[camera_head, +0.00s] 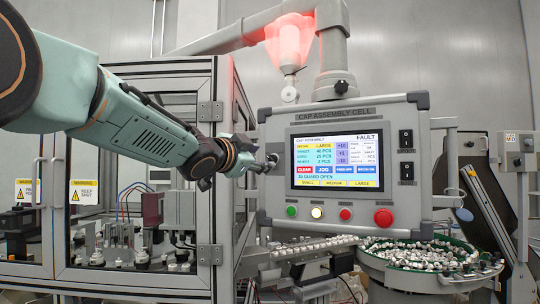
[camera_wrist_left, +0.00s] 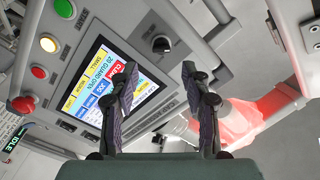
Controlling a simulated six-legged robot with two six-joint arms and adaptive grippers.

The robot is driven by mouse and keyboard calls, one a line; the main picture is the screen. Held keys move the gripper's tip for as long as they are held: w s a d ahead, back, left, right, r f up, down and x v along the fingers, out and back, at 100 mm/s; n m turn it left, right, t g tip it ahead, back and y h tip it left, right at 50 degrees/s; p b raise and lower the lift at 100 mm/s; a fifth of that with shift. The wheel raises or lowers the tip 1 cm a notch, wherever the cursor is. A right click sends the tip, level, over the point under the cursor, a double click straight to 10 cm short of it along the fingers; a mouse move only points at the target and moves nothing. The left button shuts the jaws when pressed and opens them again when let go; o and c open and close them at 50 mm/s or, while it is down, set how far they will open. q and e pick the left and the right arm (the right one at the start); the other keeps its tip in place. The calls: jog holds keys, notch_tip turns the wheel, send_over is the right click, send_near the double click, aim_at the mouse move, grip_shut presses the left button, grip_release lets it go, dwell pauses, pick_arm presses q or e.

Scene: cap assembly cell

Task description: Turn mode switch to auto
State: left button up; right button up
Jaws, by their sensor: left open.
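The control panel (camera_head: 370,112) carries a lit touchscreen (camera_head: 337,160) reading FAULT and GUARD OPEN. A black rotary switch knob (camera_wrist_left: 162,44), which looks like the mode switch, sits on the panel beside the screen; its label and pointer setting are too small to read. In the head view the knob (camera_head: 272,158) is partly hidden by my left gripper (camera_head: 262,165), at the panel's left side. In the wrist view my left gripper (camera_wrist_left: 160,72) is open and empty, with the knob beyond the gap between its fingertips; they look apart from it. My right gripper is out of view.
Green, white and red buttons (camera_head: 345,214) and a red mushroom button (camera_head: 384,217) line the panel's lower edge. Two black rocker switches (camera_head: 406,139) are at its right. A guarded cabinet (camera_head: 211,190) stands left; a bowl of caps (camera_head: 375,271) sits below. A red beacon (camera_head: 290,40) glows above.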

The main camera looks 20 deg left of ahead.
aim_at(269, 160)
pick_arm(q)
jog(key=w, duration=0.1)
jog(key=w+p, duration=0.1)
jog(key=w, duration=0.1)
jog(key=w+a, duration=0.1)
jog(key=shift+w+f, duration=0.3)
jog(key=shift+w, duration=0.1)
jog(key=shift+w+d+p, duration=0.2)
jog(key=shift+w+p, duration=0.1)
jog(key=shift+p, duration=0.1)
jog(key=shift+w+d+r, duration=0.1)
jog(key=shift+d, duration=0.2)
jog(key=shift+d+r, duration=0.15)
jog(key=shift+d, duration=0.35)
jog(key=shift+a, duration=0.25)
jog(key=shift+w+a+f, duration=0.25)
jog(key=shift+a+f, duration=0.05)
jog(key=shift+a, duration=0.1)
jog(key=shift+c, duration=1.9)
jog(key=shift+s+d+r, duration=0.15)
jog(key=shift+d, duration=0.25)
jog(key=c, duration=0.3)
jog(key=shift+a, duration=0.1)
grip_shut()
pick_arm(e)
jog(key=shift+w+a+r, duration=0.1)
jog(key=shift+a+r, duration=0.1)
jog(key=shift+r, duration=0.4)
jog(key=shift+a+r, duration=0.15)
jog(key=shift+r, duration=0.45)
